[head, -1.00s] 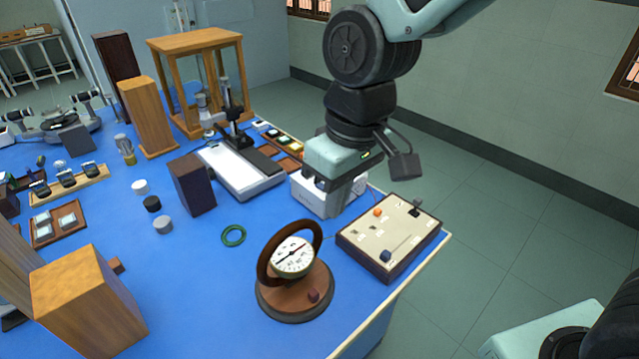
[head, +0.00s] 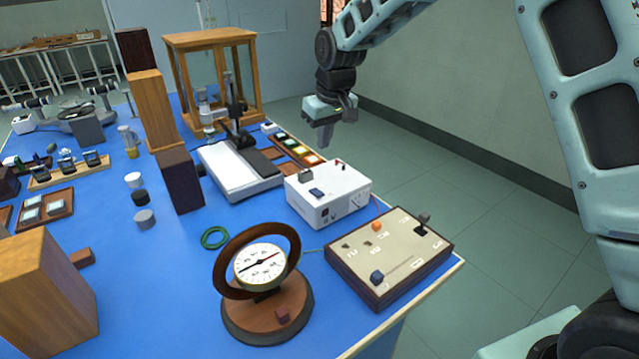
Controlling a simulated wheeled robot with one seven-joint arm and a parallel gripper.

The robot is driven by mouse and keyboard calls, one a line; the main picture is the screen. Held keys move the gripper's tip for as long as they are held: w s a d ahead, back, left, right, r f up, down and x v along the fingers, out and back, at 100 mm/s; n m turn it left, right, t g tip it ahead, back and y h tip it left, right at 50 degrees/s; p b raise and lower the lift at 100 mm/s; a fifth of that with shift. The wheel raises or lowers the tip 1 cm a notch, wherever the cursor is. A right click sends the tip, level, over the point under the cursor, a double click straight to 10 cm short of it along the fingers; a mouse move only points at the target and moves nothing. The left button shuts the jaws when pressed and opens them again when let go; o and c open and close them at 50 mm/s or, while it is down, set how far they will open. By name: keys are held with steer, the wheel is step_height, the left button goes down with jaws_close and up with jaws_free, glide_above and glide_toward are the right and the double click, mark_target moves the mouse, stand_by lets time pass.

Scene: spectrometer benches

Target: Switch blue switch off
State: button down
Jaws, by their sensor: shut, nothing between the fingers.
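A white power box (head: 340,203) stands near the right side of the blue bench. My gripper (head: 322,143) points down in the air behind and above the box in the picture. It is shut and empty, apart from the switch. A beige panel (head: 352,254) in front of the box carries a dark blue knob (head: 377,277), an orange knob (head: 376,226) and a black lever (head: 422,222).
A round dial on a wooden base (head: 268,315) stands in front, left of the panel. A white instrument with a black column (head: 235,172) is left of the box. A green ring (head: 214,238) lies on the bench.

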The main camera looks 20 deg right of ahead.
steer(key=shift+f, duration=0.1)
steer(key=p, duration=0.3)
glide_above(320, 194)
steer(key=x, duration=0.4)
steer(key=s+x, duration=0.1)
steer(key=x, duration=0.2)
steer(key=s+x, duration=0.1)
steer(key=x, duration=0.3)
steer(key=shift+s+d+f, duration=0.1)
steer(key=shift+d+f, duration=0.25)
steer(key=shift+f, duration=0.3)
steer(key=shift+f+p, duration=0.3)
steer(key=shift+f, duration=0.45)
steer(key=shift+s+d+f+b, duration=0.1)
steer(key=shift+s+f+b, duration=0.15)
steer(key=shift+f+b, duration=0.5)
steer(key=shift+s+r, duration=0.1)
steer(key=shift+r, duration=0.1)
steer(key=shift+w+a+r, duration=0.2)
steer(key=shift+w+r, duration=0.1)
steer(key=shift+w, duration=0.45)
